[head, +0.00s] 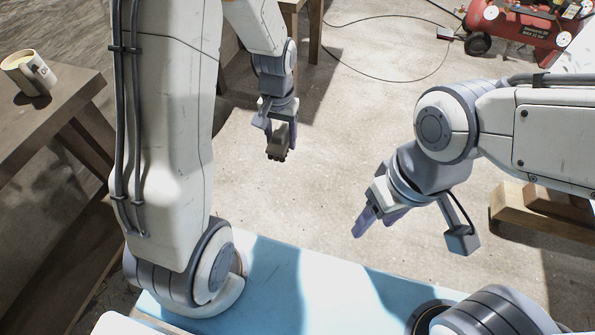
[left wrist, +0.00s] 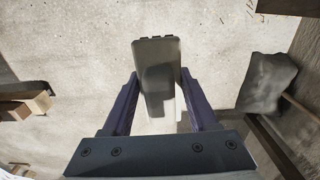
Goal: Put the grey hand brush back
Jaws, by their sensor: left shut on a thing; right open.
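The grey hand brush (head: 278,142) is in my left gripper (head: 279,130), held above the concrete floor near the top middle of the head view. In the left wrist view the brush (left wrist: 157,62) sits between the two purple fingers of the left gripper (left wrist: 158,98). Its flat grey face shows, with dark bristle tufts at the far end. My right gripper (head: 378,222) is open and empty over the floor at the middle right of the head view.
A wooden table (head: 52,105) with a mug (head: 29,74) stands at the left. A red compressor (head: 530,22) is at the top right, its hose on the floor. Timber pieces (head: 545,208) lie at the right. A dark grey object (left wrist: 267,84) shows in the left wrist view. The middle floor is clear.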

